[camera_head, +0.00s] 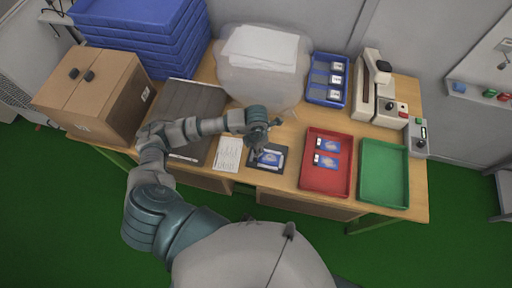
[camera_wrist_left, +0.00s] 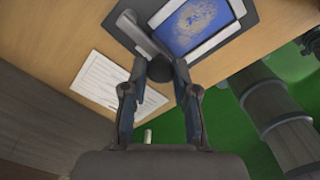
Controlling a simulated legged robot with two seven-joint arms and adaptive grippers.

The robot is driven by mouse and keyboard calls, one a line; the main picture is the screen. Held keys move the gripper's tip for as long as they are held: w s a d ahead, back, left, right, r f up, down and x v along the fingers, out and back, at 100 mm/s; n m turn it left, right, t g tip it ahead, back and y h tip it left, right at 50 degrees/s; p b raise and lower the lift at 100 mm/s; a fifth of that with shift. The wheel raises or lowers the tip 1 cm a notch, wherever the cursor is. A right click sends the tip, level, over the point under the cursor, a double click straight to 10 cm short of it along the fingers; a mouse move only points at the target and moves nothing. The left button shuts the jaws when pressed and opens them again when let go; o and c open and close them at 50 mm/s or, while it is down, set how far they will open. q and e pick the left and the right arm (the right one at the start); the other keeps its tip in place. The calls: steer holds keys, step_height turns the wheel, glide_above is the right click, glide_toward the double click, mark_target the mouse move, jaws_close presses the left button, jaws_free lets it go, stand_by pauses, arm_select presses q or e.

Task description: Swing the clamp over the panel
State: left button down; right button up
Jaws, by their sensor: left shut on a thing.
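The panel (camera_head: 270,158), with a blue screen and pale border, lies in a dark fixture on the table; it also shows in the left wrist view (camera_wrist_left: 198,22). The clamp (camera_wrist_left: 146,38) is a dark grey bar along the panel's near-left edge in the left wrist view, with a rounded end between my fingertips. My left gripper (camera_head: 257,146) is shut on the clamp, and its fingers show in the left wrist view (camera_wrist_left: 161,80). In the head view the gripper hides most of the clamp. My right gripper is not in view.
A white printed sheet (camera_head: 227,154) lies left of the fixture. A red tray (camera_head: 312,184) with two small panels and a green tray (camera_head: 384,188) stand to the right. A blue bin (camera_head: 318,100), a beige testing device (camera_head: 364,98) and a cardboard box (camera_head: 110,110) stand further back.

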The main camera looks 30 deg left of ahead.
arm_select(q)
steer(key=c, duration=0.9)
jaws_free()
steer(key=shift+w+r, duration=0.1)
steer(key=shift+w, duration=0.2)
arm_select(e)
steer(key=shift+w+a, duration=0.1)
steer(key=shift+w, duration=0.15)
arm_select(q)
step_height(320, 180, up, 12)
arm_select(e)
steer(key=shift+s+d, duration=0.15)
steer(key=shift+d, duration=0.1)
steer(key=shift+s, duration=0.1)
